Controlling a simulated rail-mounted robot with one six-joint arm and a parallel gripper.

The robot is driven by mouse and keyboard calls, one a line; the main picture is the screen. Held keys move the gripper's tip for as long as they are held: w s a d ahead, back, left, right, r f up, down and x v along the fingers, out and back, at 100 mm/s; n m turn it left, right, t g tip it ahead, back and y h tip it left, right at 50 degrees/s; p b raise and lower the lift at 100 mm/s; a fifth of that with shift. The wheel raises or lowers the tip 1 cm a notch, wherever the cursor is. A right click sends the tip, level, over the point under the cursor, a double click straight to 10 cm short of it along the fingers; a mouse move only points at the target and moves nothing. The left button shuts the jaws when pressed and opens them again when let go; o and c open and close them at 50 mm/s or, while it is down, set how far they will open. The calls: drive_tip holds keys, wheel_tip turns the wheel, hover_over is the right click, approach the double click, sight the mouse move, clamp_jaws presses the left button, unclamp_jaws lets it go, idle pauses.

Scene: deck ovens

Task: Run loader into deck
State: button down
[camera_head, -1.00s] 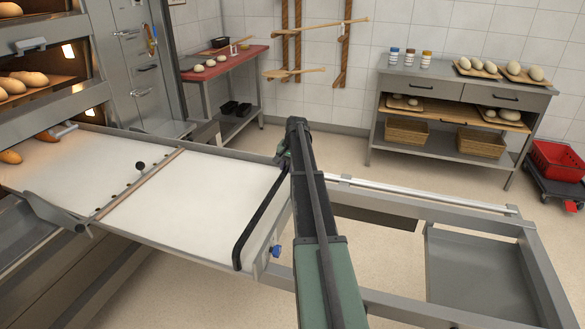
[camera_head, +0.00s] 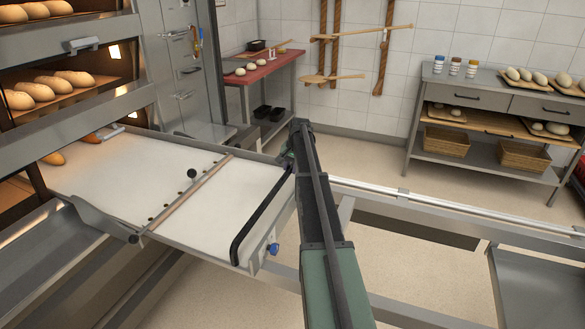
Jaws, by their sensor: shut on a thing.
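The loader (camera_head: 130,165) is a long white belt board in a grey frame. It slopes away to the left, and its far end is in the mouth of the lower oven deck (camera_head: 30,180). A black handle bar (camera_head: 262,215) crosses the loader's near end. My gripper (camera_head: 288,160) is at the far end of this bar and shut on it; my arm hides part of the fingers.
A wooden crossbar (camera_head: 190,195) with a black knob spans the board. A deck above holds several loaves (camera_head: 52,88). Grey rails (camera_head: 440,208) run to the right. A red-topped table (camera_head: 262,70) and a steel bench (camera_head: 490,95) stand against the wall, with open floor before them.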

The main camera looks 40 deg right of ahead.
drive_tip(key=shift+w+a, duration=0.1)
drive_tip(key=shift+w, duration=0.15)
drive_tip(key=c, duration=0.9)
unclamp_jaws()
drive_tip(key=shift+w+a, duration=0.1)
drive_tip(key=shift+a, duration=0.05)
drive_tip(key=shift+c, duration=0.2)
drive_tip(key=shift+r+p, duration=0.35)
drive_tip(key=shift+p, duration=0.05)
wheel_tip(320, 180, up, 10)
drive_tip(key=s+d+p, duration=0.1)
drive_tip(key=s+p, duration=0.1)
drive_tip(key=p, duration=0.8)
drive_tip(key=shift+d, duration=0.1)
